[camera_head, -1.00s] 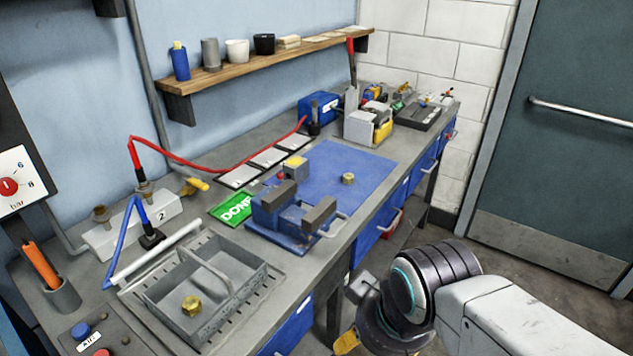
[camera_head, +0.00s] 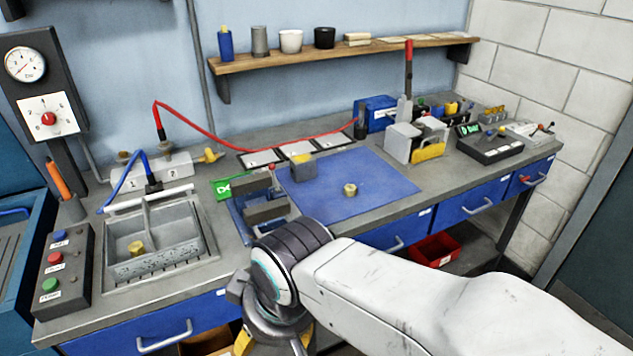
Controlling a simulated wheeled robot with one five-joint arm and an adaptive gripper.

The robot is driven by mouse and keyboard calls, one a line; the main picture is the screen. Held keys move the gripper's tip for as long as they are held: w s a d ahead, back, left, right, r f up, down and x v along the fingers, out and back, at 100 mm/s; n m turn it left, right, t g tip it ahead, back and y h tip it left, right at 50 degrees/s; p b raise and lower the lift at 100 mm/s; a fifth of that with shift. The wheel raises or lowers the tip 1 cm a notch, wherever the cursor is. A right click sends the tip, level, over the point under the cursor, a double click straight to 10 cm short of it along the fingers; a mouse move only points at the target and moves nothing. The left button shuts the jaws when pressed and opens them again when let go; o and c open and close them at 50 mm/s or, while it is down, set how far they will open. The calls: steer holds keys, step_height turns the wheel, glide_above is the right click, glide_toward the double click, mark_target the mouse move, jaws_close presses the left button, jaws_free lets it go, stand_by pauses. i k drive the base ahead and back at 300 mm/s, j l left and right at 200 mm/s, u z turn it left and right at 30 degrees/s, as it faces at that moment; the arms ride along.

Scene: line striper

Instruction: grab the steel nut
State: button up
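A small hex nut (camera_head: 350,189) lies on the blue mat (camera_head: 320,200) on the workbench; it looks greyish tan and I take it for the steel nut. A second, yellow brass-coloured nut (camera_head: 136,248) sits in the grey divided tray (camera_head: 205,240) at the left. My gripper (camera_head: 274,343) is at the bottom of the picture, in front of the bench edge, left of and nearer than the nut on the mat. It is apart from both nuts. Its yellow-tipped parts show, but its fingertips are cut off or hidden, so its opening is unclear.
A blue vise (camera_head: 262,208) stands at the mat's left edge, partly behind my arm. A grey and yellow block device (camera_head: 415,143) stands behind the mat. A button box (camera_head: 62,265) is at the far left. The mat around the nut is clear.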

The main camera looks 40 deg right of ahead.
mark_target(349, 190)
steer(key=l+u, duration=0.9)
steer(key=k+l+u, duration=0.15)
steer(key=u, duration=0.25)
steer(key=k+l+u, duration=0.2)
steer(key=l+u, duration=0.85)
